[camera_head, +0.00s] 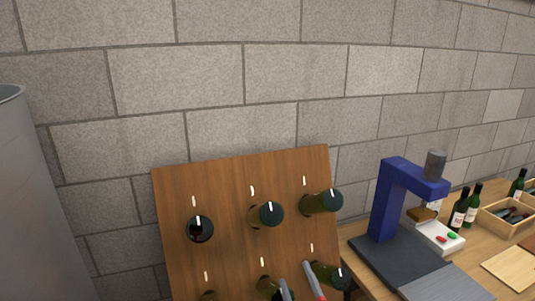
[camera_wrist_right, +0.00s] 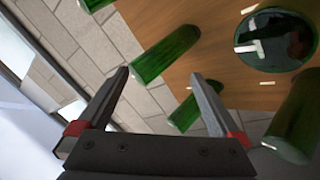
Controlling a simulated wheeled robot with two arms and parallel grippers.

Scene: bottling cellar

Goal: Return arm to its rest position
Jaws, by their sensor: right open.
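My right gripper (camera_head: 297,277) shows at the bottom of the head view, in front of the lower part of a wooden bottle rack (camera_head: 235,185). In the right wrist view my right gripper (camera_wrist_right: 160,75) is open, with nothing held between its two fingers. A green bottle (camera_wrist_right: 165,55) sticks out of the board beyond the fingertips, and another (camera_wrist_right: 186,112) shows by the right finger. I cannot tell whether a finger touches a bottle. My left gripper is in neither view.
Several dark green bottles (camera_head: 322,202) stick out of the rack. To the right, a blue corking stand (camera_head: 387,200) stands on a wooden bench with a white button box (camera_head: 440,240), upright bottles (camera_head: 458,213) and a wooden crate (camera_head: 500,222). A grey metal tank (camera_head: 30,200) stands at left.

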